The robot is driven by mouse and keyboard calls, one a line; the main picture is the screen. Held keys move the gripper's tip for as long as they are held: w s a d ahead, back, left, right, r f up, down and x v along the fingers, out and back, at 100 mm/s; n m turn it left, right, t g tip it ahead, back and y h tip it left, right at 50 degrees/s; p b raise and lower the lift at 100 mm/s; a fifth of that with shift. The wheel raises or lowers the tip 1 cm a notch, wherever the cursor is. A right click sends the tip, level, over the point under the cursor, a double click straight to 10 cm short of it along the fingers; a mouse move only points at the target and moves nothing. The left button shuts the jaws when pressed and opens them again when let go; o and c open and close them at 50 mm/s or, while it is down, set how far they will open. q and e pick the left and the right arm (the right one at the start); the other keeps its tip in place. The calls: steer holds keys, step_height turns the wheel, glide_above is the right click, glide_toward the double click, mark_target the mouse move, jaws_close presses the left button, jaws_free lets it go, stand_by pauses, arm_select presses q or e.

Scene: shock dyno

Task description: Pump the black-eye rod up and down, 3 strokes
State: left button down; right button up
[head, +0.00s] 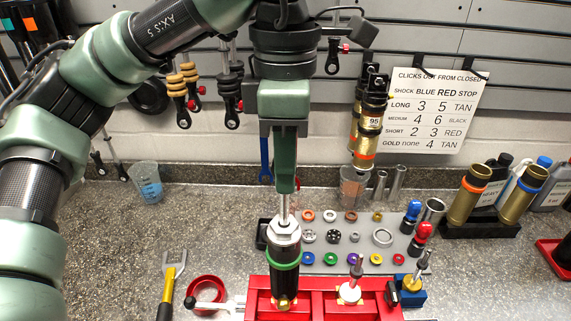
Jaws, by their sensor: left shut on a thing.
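My left gripper (285,187) comes down from above in the head view. Its fingers are shut at the top of the rod (284,206), and they hide the rod's eye, so its colour cannot be seen. A short length of bright rod shows between the fingers and the silver top of the black shock body (284,277). The body has a green ring around it and stands upright in the red fixture (324,297) on the bench. My right gripper is not in view.
A white-based shaft (350,291) stands in the fixture's right part. Small rings and parts lie on a grey mat (345,262) behind it. A yellow-handled tool (172,284) and red ring (205,291) lie left. Gold shocks (470,194) stand right. The left bench is mostly clear.

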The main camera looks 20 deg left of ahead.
mark_target(285, 201)
arm_select(q)
steer(key=shift+f, duration=0.1)
steer(key=shift+f+b, duration=2.55)
steer(key=shift+f, duration=0.45)
steer(key=c, duration=1.3)
jaws_free()
steer(key=shift+r, duration=0.15)
step_height(285, 201, up, 7)
steer(key=shift+r, duration=0.3)
